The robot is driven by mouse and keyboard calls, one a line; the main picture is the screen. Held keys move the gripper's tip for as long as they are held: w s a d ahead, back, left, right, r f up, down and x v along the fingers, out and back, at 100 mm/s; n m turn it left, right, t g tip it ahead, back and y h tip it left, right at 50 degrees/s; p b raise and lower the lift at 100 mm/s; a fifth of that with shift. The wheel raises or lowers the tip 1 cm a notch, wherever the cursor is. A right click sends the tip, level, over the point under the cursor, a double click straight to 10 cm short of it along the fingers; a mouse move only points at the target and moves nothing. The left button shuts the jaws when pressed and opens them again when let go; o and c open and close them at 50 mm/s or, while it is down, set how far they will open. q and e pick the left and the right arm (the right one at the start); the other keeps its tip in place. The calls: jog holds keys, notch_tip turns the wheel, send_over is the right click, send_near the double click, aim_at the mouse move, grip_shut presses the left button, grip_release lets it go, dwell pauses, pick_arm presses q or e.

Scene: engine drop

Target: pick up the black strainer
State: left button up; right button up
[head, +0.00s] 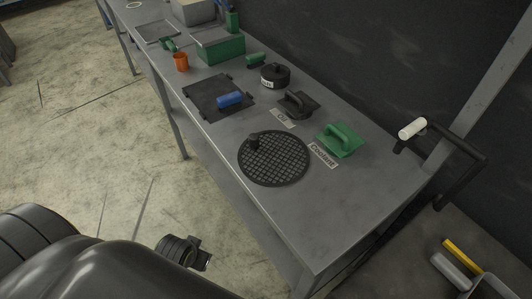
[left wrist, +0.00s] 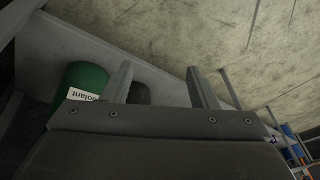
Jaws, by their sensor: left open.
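The black strainer (head: 280,165) is a round mesh disc with a small upright knob near its upper left rim. It lies flat on the grey workbench (head: 225,142), near the front edge, with nothing touching it. My left arm comes in at the lower left of the head view, over the floor and apart from the bench; its fingers are not clear there. In the left wrist view my left gripper (left wrist: 163,85) has its two fingers spread, with nothing held between them. A dark object (left wrist: 139,93) shows partly behind the left finger. My right gripper is not in view.
A green handled piece (head: 340,141) by a Coolant label and a dark handled piece (head: 299,103) stand behind the strainer. A black plate with a blue roll (head: 230,100) lies to its left. A green container (left wrist: 82,82) shows in the wrist view. The bench's near end is clear.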

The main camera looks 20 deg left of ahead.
pick_arm(q)
notch_tip(320, 180, up, 8)
jog(key=w+d+t, duration=0.1)
jog(key=w+t, duration=0.1)
jog(key=t, duration=0.8)
send_near(252, 142)
jog(key=shift+n, duration=0.4)
jog(key=p+x, duration=0.2)
jog(key=x, duration=0.3)
jog(key=shift+a, duration=0.1)
jog(key=shift+p+x, duration=0.5)
jog(key=shift+x, duration=0.25)
jog(key=shift+p+x, duration=0.35)
jog(key=shift+x, duration=1.45)
jog(key=shift+f, duration=0.1)
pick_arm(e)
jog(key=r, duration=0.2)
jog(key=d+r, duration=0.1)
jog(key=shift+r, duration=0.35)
pick_arm(q)
jog(key=shift+c, duration=0.4)
grip_shut()
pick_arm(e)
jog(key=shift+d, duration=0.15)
